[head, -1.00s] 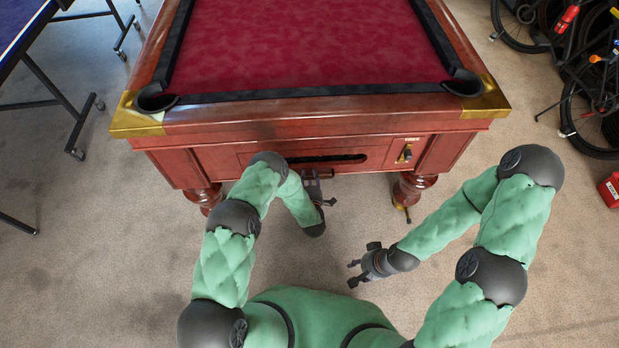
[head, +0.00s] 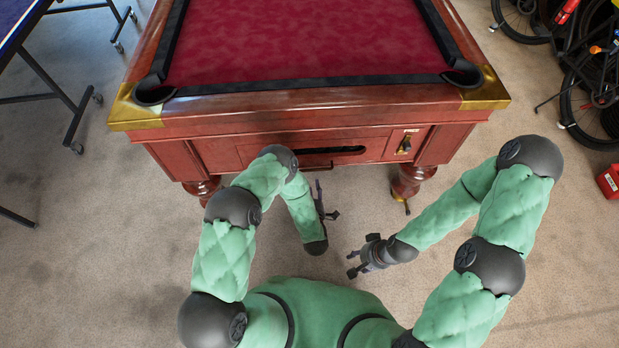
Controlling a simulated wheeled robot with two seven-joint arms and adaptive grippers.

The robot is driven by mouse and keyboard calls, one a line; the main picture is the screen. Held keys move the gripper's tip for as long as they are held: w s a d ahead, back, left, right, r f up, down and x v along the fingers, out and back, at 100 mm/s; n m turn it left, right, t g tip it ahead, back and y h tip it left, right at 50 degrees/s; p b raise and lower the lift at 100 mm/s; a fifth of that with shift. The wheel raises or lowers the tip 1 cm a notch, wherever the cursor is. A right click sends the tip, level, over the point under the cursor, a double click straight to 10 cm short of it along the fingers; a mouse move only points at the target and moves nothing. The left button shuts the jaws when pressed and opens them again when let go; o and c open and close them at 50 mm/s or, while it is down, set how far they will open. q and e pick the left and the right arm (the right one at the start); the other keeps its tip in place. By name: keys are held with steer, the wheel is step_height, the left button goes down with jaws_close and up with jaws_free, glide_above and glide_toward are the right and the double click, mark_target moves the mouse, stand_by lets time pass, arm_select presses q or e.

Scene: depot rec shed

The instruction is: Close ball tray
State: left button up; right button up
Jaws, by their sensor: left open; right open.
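The ball tray (head: 375,150) is in the front of the red-brown pool table, a wooden panel with a dark slot. A thin dark handle shows just below the slot. The panel looks about flush with the table front, but from above I cannot tell whether it is fully shut. My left gripper (head: 328,203) is open and empty, in front of and below the tray, apart from it. My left forearm hides the floor beside it. My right gripper (head: 355,263) is open and empty, low over the floor near my base, well away from the table.
The pool table (head: 300,96) has brass corners, black cushions and turned legs. A keyed lock plate (head: 405,144) sits right of the tray. A blue table (head: 18,22) stands at the left. Bicycles (head: 590,95) and a red can (head: 610,183) are at the right. Carpet around me is clear.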

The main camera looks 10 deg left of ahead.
arm_select(q)
steer(key=shift+v, duration=1.05)
steer(key=s+r+m+g+h+p, duration=0.3)
steer(key=s+r+m+g+h, duration=0.1)
steer(key=s+m+g, duration=0.3)
steer(key=s+r+m+g+h+p, duration=0.4)
steer(key=s+r+m+g, duration=0.2)
steer(key=s+m, duration=0.5)
steer(key=s+g, duration=0.1)
steer(key=s, duration=0.2)
steer(key=shift+s+r+m+g, duration=0.15)
steer(key=shift+s+m+g, duration=0.15)
steer(key=shift+s, duration=0.1)
